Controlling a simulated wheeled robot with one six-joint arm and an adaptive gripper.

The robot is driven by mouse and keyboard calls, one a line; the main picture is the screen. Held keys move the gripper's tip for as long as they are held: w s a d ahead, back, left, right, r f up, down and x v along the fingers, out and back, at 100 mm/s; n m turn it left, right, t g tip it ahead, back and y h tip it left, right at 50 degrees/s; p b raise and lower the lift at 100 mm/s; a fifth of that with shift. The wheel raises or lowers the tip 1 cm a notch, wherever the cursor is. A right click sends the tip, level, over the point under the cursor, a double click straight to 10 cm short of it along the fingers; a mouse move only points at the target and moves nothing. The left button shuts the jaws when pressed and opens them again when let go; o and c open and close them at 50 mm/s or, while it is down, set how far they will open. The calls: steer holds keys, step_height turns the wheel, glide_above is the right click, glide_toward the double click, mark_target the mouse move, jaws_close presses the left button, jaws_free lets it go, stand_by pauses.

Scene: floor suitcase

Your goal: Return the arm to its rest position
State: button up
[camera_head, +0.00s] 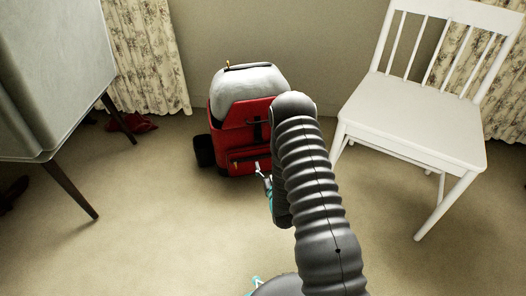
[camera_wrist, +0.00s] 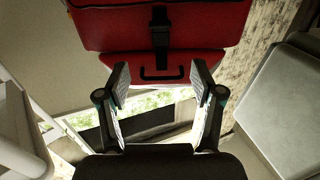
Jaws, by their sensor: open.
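My arm (camera_head: 310,190) reaches forward from the bottom of the head view, its ribbed dark sleeve raised and bent. My gripper (camera_head: 262,174) is mostly hidden behind the arm there, with only a finger part showing in front of the red suitcase. In the wrist view my gripper (camera_wrist: 161,98) is open, its two fingers spread wide with nothing held between them. The red suitcase (camera_head: 215,140) stands upright on the floor with a grey-white rounded top. In the wrist view its red face, black strap and dark handle (camera_wrist: 165,73) show beyond the fingertips.
A white chair (camera_head: 415,118) stands to the right and a grey cabinet on dark legs (camera_head: 58,80) to the left. Patterned curtains (camera_head: 146,55) hang at the back wall. A dark red cloth (camera_head: 132,123) lies on the floor. Carpet at the front left is clear.

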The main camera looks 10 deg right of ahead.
steer(key=s+f+g, duration=0.2)
steer(key=f+g, duration=0.1)
steer(key=f, duration=0.1)
steer(key=s+f+g, duration=0.3)
steer(key=f, duration=0.2)
steer(key=s+f+g, duration=0.2)
steer(key=f+g, duration=0.1)
steer(key=f, duration=0.1)
steer(key=shift+s+d+f+g, duration=0.15)
steer(key=shift+s+f+g, duration=0.1)
steer(key=shift+g, duration=0.05)
steer(key=s+r+g+p, duration=0.1)
steer(key=s+r+p, duration=0.2)
steer(key=s+r, duration=0.6)
steer(key=s+r+g+p, duration=0.1)
steer(key=s+r, duration=0.8)
steer(key=r, duration=2)
steer(key=s+r+p, duration=0.5)
steer(key=s+r, duration=0.5)
steer(key=r, duration=1)
steer(key=shift+a+g+h, duration=0.3)
steer(key=shift+a+g, duration=0.1)
